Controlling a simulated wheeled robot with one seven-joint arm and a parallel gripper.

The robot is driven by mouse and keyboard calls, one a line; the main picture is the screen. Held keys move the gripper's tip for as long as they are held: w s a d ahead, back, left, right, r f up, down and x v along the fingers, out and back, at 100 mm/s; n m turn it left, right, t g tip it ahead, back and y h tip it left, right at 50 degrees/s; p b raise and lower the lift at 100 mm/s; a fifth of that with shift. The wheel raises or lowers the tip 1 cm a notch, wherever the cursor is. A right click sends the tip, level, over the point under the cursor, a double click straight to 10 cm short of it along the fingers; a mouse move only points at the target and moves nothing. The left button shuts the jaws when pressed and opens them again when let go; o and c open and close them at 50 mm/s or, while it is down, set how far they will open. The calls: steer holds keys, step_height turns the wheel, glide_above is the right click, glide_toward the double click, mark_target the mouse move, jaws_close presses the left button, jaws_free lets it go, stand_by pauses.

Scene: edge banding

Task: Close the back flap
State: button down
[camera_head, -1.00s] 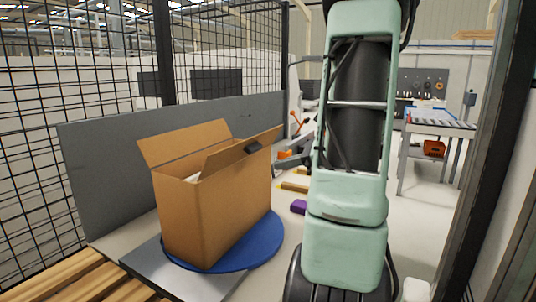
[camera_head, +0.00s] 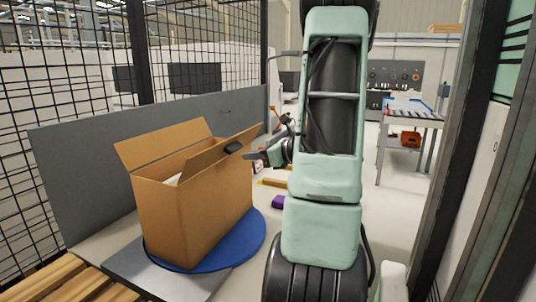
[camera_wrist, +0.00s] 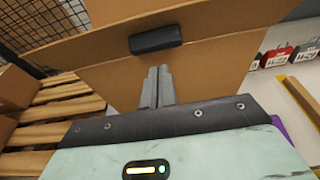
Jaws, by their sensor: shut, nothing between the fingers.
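An open cardboard box (camera_head: 195,215) stands on a blue round turntable (camera_head: 258,237). One flap (camera_head: 160,143) leans up and outward at its upper left. The box's far side is partly hidden.
A grey panel (camera_head: 80,180) and a wire fence (camera_head: 60,90) stand behind the box. Wooden pallet slats (camera_wrist: 60,115) lie beside it. A worktable (camera_head: 410,115) stands far right.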

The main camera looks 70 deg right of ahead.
steer(key=shift+w+r, duration=0.5)
steer(key=shift+w, duration=0.35)
steer(key=shift+p, duration=0.35)
